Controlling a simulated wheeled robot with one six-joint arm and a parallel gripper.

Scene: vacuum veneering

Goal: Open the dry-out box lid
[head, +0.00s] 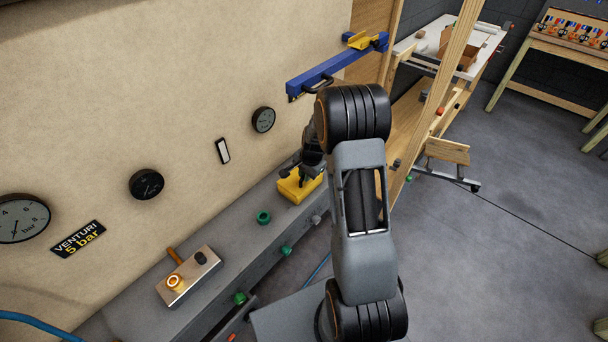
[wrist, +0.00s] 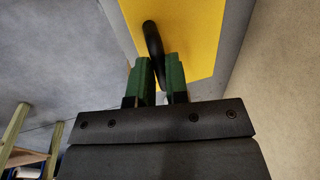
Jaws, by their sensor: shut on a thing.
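A yellow lid (head: 299,187) sits on the grey ledge along the wall, partly hidden behind my arm in the head view. In the wrist view the yellow lid (wrist: 189,35) fills the top middle and carries a black handle (wrist: 153,40). The green fingers of my gripper (wrist: 158,80) are on either side of the handle's near end, shut on it. In the head view my wrist hides most of the gripper. I cannot tell whether the lid is raised; the inside of the box is not visible.
On the ledge are a green knob (head: 263,217) and a metal block (head: 188,277) with a glowing orange ring. A blue bar (head: 338,66) juts out above the lid. Wooden uprights (head: 447,85) stand behind my arm.

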